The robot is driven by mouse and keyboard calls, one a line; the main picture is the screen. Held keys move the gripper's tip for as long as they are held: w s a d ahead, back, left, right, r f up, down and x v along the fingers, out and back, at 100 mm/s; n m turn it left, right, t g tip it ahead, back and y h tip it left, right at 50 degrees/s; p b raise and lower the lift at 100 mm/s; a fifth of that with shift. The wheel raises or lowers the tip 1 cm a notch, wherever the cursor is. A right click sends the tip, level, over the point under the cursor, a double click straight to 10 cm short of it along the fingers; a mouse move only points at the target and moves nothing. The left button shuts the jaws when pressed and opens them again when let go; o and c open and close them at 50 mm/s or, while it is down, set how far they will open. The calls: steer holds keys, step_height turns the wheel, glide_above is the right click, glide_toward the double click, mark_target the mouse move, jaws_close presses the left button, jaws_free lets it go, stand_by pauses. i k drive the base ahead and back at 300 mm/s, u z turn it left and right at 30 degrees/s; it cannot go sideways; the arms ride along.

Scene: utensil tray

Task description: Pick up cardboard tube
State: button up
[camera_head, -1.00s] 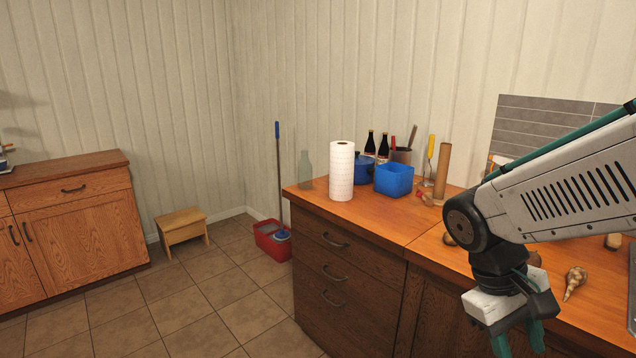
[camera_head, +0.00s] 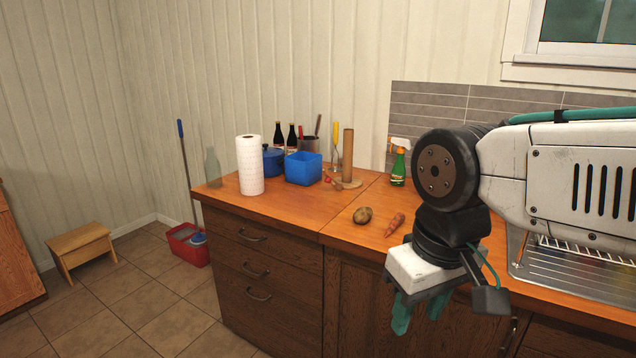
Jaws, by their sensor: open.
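The cardboard tube (camera_head: 348,156) is a tall, thin brown cylinder. My gripper (camera_head: 418,316) has teal fingers that point down, in front of the counter's front edge. It is open with nothing seen between the fingers. It is well apart from the tube, to its right and nearer to the camera.
A paper towel roll (camera_head: 250,166), blue container (camera_head: 303,170), blue pot (camera_head: 272,160), dark bottles and a utensil holder stand left of the tube. A spray bottle (camera_head: 398,168) stands to its right. A potato (camera_head: 362,215) and a carrot (camera_head: 395,224) lie in front. A sink (camera_head: 560,268) is at right.

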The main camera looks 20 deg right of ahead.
mark_target(348, 133)
steer(key=u, duration=0.55)
steer(key=k, duration=1.3)
steer(key=u, duration=0.7)
steer(key=i, duration=2.5)
steer(key=z, duration=1.35)
steer(key=i, duration=0.85)
steer(key=z, duration=1.25)
steer(key=i, duration=0.75)
steer(key=z, duration=0.05)
